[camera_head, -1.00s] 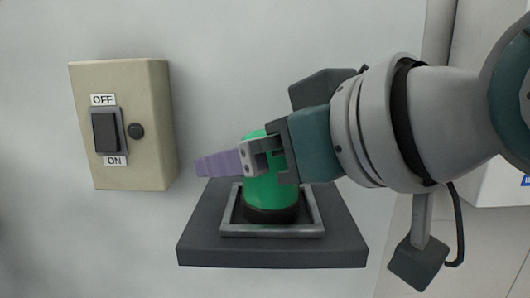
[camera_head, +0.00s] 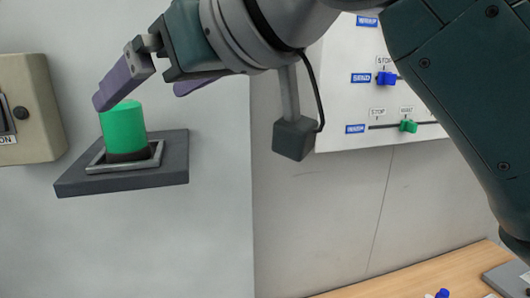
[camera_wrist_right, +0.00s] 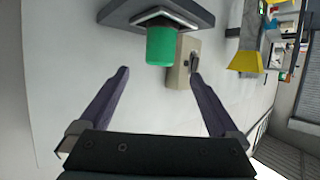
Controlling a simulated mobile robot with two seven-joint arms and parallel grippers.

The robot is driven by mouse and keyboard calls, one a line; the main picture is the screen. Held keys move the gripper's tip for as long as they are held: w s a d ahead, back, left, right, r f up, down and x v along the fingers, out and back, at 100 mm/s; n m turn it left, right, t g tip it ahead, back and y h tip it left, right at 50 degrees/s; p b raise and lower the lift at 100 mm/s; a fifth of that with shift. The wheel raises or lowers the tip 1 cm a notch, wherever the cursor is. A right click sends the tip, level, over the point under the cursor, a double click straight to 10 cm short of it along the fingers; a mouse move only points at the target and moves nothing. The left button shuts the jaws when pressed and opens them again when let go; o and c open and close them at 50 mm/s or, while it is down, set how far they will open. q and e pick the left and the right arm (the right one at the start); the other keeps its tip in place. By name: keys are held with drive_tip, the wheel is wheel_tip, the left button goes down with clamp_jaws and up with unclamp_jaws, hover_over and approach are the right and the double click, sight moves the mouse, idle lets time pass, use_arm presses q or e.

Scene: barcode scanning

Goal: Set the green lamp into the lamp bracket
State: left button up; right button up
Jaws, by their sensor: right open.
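The green lamp (camera_head: 124,128) stands upright on its dark base inside the square metal frame of the lamp bracket (camera_head: 170,171), a dark shelf on the wall. In the right wrist view the lamp (camera_wrist_right: 160,46) shows beyond the fingers, by the bracket (camera_wrist_right: 118,17). In the right wrist view the gap between the fingers (camera_wrist_right: 159,75) is empty, apart from the lamp. My left gripper is not in view.
A beige switch box (camera_head: 38,105) is on the wall left of the bracket. A white panel with blue (camera_head: 386,78) and green (camera_head: 408,126) sliders is at the right. A wooden table (camera_head: 430,280) is at the lower right.

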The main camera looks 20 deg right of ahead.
drive_tip(key=s+d+f+m+g+h, duration=0.1)
drive_tip(key=s+d+f+m+h, duration=0.1)
drive_tip(key=s+d+f, duration=0.35)
drive_tip(key=s+d+f+m+g+h, duration=0.1)
drive_tip(key=s+d+f+h, duration=0.15)
drive_tip(key=f, duration=0.65)
drive_tip(key=s+d+f+m+g+h, duration=0.1)
drive_tip(key=s+d+f, duration=0.3)
drive_tip(key=s, duration=0.5)
drive_tip(key=s+d+f+m+g+h, duration=0.1)
drive_tip(key=s+d+f+g+h, duration=0.1)
drive_tip(key=s+d+f+g, duration=0.2)
drive_tip(key=s+d+f, duration=0.1)
drive_tip(key=s+d, duration=0.2)
drive_tip(key=s, duration=0.2)
drive_tip(key=shift+s+f+m+h, duration=0.25)
drive_tip(key=shift+f+m+h, duration=0.05)
drive_tip(key=shift+h, duration=0.05)
drive_tip(key=shift+d, duration=0.1)
